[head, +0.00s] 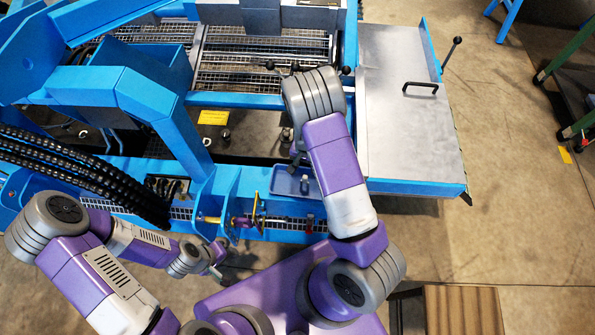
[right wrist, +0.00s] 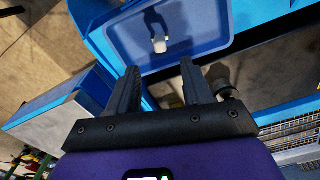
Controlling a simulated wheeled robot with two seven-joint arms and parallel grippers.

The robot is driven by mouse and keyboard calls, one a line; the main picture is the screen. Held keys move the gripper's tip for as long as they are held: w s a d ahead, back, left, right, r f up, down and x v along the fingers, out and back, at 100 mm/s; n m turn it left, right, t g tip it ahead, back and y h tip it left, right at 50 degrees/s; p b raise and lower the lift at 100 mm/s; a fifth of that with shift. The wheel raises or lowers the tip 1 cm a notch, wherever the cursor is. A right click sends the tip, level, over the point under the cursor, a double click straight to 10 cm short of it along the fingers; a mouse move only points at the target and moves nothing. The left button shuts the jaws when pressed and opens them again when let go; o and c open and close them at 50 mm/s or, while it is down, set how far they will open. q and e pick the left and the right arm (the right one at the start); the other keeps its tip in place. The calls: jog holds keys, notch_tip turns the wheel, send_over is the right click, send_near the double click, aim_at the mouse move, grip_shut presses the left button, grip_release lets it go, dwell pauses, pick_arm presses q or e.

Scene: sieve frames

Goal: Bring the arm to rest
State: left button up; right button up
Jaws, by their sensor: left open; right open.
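In the right wrist view my right gripper (right wrist: 159,66) is open, with two dark fingers apart and nothing between them. It points toward a blue tray (right wrist: 215,22) holding a small pale object (right wrist: 160,45). In the head view my right arm reaches up over the blue machine and its bent grey joint hides most of the gripper. The blue tray (head: 281,187) lies below that joint, with the small pale object (head: 305,184) in it. My left gripper (head: 218,262) is small and low in the head view, open and empty, in front of the machine's front edge.
The blue machine frame (head: 140,95) with wire screens (head: 262,60) fills the upper left. A steel plate (head: 400,130) with a black handle (head: 420,86) is right of my right arm. Black hoses (head: 90,170) run at left. Floor (head: 520,200) is open at right; a brown box (head: 463,310) stands below.

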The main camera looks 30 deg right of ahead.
jog(key=s+a+f+n+y, duration=0.1)
jog(key=s+a+f+n, duration=0.15)
jog(key=s, duration=0.25)
jog(key=s+a+f+n, duration=0.1)
jog(key=s+a+f, duration=0.2)
jog(key=s+a, duration=0.15)
jog(key=s+a+r+n+y, duration=0.1)
jog(key=s+a+n+y, duration=0.2)
jog(key=s+a, duration=0.3)
jog(key=a, duration=0.3)
jog(key=shift+s+r+t, duration=0.15)
jog(key=shift+r+t, duration=0.05)
jog(key=shift+t, duration=0.1)
